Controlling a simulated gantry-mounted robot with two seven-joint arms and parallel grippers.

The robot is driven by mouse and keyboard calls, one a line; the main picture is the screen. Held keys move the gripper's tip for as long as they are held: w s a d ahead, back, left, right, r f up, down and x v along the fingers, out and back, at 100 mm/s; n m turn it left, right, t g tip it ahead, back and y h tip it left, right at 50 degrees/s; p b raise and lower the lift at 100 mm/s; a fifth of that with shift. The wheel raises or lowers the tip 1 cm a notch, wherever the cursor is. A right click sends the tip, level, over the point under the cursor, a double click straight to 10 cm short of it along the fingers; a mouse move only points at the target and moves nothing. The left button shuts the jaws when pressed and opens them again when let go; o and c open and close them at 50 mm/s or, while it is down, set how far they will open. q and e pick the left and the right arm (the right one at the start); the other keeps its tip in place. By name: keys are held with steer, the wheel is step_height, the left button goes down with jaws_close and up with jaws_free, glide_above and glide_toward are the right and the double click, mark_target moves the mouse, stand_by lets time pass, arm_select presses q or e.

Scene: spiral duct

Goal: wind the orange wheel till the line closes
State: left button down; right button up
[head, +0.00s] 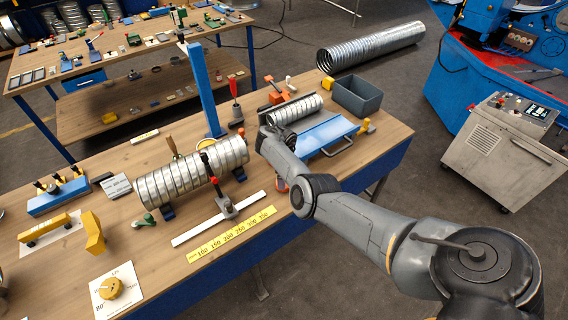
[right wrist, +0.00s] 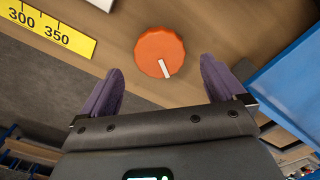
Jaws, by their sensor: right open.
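The orange wheel (right wrist: 160,52) is a round, ridged knob on the wooden bench top in the right wrist view, with a white bar running from near its middle to its lower rim. In the head view only a small part of the orange wheel (head: 281,185) shows beside my right arm. My right gripper (right wrist: 161,68) is open, with its two dark purple fingers apart. The wheel appears ahead of the gap between the fingertips, with no visible contact. In the head view my right arm hides the fingers. My left gripper is in neither view.
A yellow scale strip (head: 231,234) and a white rail (head: 220,218) lie left of the wheel. A ribbed metal duct (head: 190,173) rests behind them. A blue tray (head: 326,133) and a grey bin (head: 357,95) stand behind my arm. The bench's front edge is near.

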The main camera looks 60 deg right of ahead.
step_height(320, 180, up, 7)
steer(key=p, duration=0.1)
steer(key=shift+f, duration=0.15)
stand_by(0.4)
